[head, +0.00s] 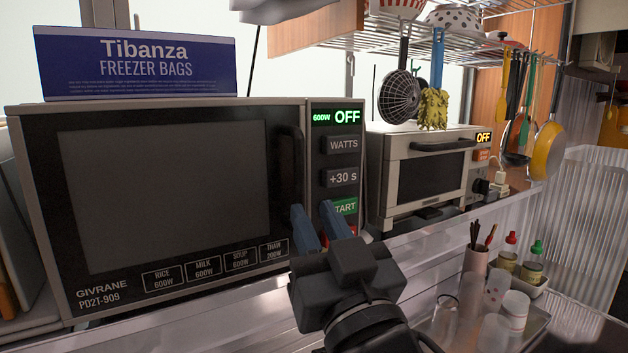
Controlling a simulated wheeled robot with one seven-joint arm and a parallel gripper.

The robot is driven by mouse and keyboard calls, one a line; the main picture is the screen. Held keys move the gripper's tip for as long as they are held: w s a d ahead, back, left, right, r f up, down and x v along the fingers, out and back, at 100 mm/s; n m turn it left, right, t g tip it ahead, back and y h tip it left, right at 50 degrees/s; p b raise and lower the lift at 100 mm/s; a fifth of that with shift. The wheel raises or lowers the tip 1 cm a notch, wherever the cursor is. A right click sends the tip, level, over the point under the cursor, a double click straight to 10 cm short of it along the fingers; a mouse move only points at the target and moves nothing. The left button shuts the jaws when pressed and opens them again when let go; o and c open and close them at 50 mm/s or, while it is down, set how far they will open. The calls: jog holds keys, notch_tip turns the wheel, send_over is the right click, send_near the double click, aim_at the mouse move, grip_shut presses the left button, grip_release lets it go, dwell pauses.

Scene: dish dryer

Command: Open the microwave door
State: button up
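The microwave (150,300) stands on the left, facing me. Its door (165,195) is shut, with a dark window and a black vertical handle (291,160) at the door's right edge. The control panel (338,160) is right of the handle and reads OFF. My gripper (313,208) is in front of the lower right part of the door, with its two blue-grey fingers apart and nothing seen between them. The left finger overlaps the handle's lower end in the picture, and the right finger overlaps the START button. I cannot tell whether either finger touches the microwave.
A blue freezer bag box (135,62) lies on top of the microwave. A toaster oven (428,180) stands to the right, below a wire rack (470,45) with hanging utensils. Cups and bottles (515,310) stand in a tray at the lower right, near my arm.

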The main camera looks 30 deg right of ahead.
aim_at(301, 184)
jog(key=p+x, duration=0.2)
jog(key=x, duration=0.4)
jog(key=shift+w+d+r, duration=0.2)
jog(key=shift+r, duration=0.15)
jog(key=shift+w+d+r+p, duration=0.15)
jog(key=shift+w+p, duration=0.3)
jog(key=shift+w, duration=0.25)
grip_shut()
